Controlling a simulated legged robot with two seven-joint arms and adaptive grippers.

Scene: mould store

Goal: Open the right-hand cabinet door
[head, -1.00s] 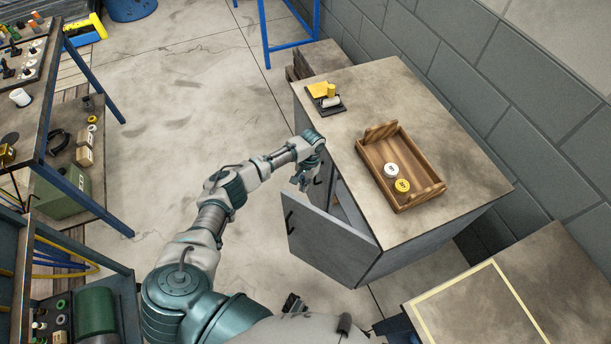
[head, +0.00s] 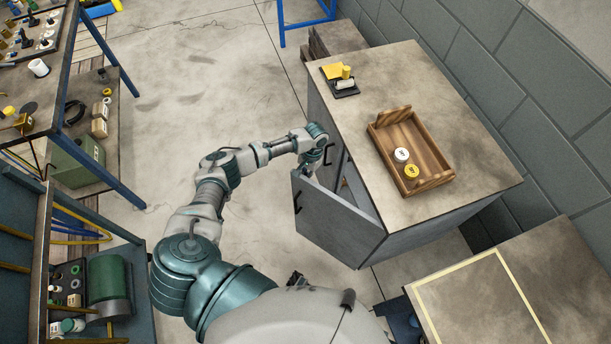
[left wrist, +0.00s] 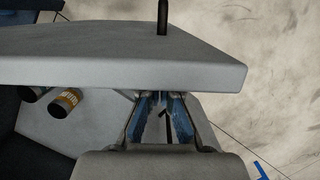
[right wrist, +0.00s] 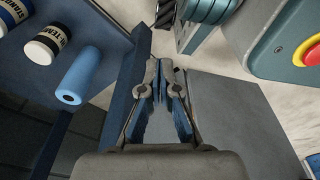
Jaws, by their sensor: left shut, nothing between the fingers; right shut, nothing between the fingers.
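The grey right-hand cabinet door (head: 335,219) stands partly open, swung out from the cabinet front. Its dark handle (head: 297,203) is on the outer face near the free edge; it also shows beyond the door in the left wrist view (left wrist: 162,17). My left gripper (head: 308,170) is shut and empty on the inner side of the door near the free edge, its tips partly hidden by the door. In the left wrist view its fingers (left wrist: 160,98) sit close against the door panel (left wrist: 120,62); contact is unclear. My right gripper (right wrist: 165,70) is shut and empty, away from the cabinet.
The left-hand door's handle (head: 327,153) is close to my left wrist. A wooden tray (head: 436,182) stands on the cabinet top (head: 470,130). A can (left wrist: 66,101) shows behind the door. A taped table (head: 470,300) is at lower right. A blue shelf (right wrist: 105,60) with cans is beside my right gripper.

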